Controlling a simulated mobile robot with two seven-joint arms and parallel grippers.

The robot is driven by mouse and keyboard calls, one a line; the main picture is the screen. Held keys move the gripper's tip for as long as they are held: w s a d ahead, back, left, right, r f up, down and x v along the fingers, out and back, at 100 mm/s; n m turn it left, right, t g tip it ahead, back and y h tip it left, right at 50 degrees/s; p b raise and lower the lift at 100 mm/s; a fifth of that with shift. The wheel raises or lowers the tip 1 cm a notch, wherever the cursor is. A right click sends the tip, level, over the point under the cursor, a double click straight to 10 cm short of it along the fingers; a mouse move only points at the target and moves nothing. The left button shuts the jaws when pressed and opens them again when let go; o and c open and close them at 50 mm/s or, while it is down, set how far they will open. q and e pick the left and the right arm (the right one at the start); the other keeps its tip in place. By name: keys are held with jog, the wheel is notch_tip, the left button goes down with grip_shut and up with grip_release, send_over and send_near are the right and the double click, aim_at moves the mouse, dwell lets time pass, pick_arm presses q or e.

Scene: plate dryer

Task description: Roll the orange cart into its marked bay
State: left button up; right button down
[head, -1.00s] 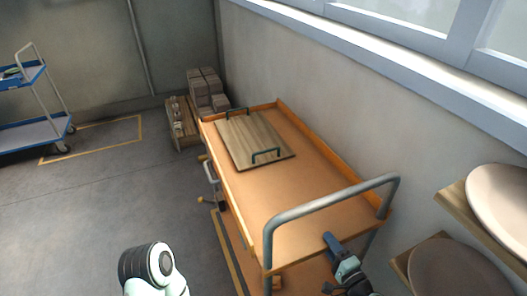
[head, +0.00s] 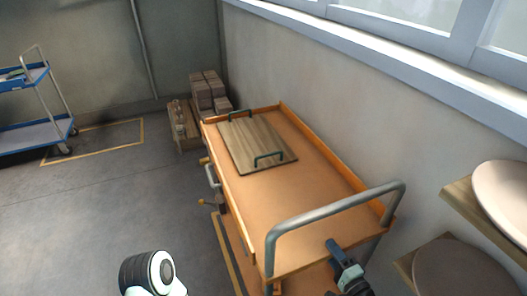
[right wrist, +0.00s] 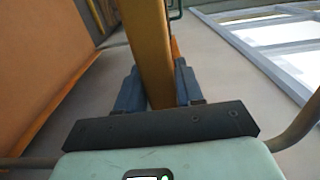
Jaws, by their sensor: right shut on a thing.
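The orange cart (head: 285,205) stands along the wall, with a grey tube handle (head: 335,212) at its near end. A wooden board with two dark handles (head: 255,145) lies on its top. My right gripper (head: 332,243) is at the cart's near edge, below the handle. In the right wrist view its fingers (right wrist: 158,88) are shut on an orange rim of the cart (right wrist: 148,50). A yellow and dark floor stripe (head: 229,245) runs along the cart's left side; the rest of that marking is hidden under the cart. My left gripper is not in view.
A blue cart (head: 38,135) stands at the far left beside a yellow floor outline (head: 110,148). Stacked boxes (head: 209,95) and a wooden crate (head: 182,130) are beyond the cart's far end. Plates on wooden shelves (head: 455,270) are at right. Floor left of the cart is clear.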

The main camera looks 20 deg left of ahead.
jog(key=shift+s+a+r, duration=0.1)
jog(key=shift+a+r, duration=0.05)
jog(key=shift+r, duration=0.15)
jog(key=c, duration=0.8)
grip_release()
jog(key=shift+o, duration=0.2)
jog(key=shift+f, duration=0.15)
jog(key=shift+f, duration=0.1)
